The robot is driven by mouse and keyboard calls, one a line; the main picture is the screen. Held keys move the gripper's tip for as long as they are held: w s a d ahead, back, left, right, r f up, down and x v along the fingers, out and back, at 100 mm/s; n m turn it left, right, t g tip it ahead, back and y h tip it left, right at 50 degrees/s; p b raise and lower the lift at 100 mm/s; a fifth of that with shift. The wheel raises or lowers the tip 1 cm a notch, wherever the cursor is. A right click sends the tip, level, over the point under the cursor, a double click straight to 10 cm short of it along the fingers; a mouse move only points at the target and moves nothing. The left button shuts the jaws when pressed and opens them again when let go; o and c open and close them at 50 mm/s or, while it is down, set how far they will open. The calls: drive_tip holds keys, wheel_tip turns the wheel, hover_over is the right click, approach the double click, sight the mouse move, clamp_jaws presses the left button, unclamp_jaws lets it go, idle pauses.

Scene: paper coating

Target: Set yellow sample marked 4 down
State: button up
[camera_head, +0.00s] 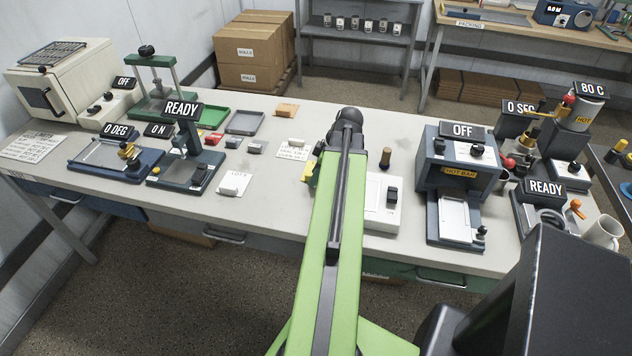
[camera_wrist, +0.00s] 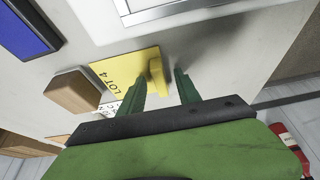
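The yellow sample marked LOT 4 (camera_wrist: 128,70) shows in the wrist view as a flat yellow card with a raised yellow tab (camera_wrist: 157,76). It appears to lie on the pale worktop. My gripper (camera_wrist: 163,82) has its two green fingers on either side of the tab, with a visible gap on each side, so it looks open.
A white device (camera_head: 382,203) stands just right of my arm, with a brown-handled object (camera_head: 385,158) behind it. A white card with a grey tab (camera_head: 234,183) and a printed card (camera_head: 292,149) lie to the left. A grey-blue machine marked OFF (camera_head: 458,165) stands further right.

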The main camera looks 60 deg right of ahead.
drive_tip(key=shift+r, duration=0.1)
clamp_jaws()
drive_tip(key=shift+r, duration=0.1)
idle(0.3)
drive_tip(key=shift+r+p, duration=0.3)
drive_tip(key=shift+p, duration=0.25)
wheel_tip(320, 180, up, 4)
drive_tip(key=p, duration=0.3)
drive_tip(key=shift+f+p, duration=0.1)
drive_tip(key=shift+p, duration=0.3)
drive_tip(key=s+r+p, duration=0.6)
drive_tip(key=s, duration=0.5)
drive_tip(key=shift+s+a+r, duration=0.2)
drive_tip(key=shift+s+a, duration=0.15)
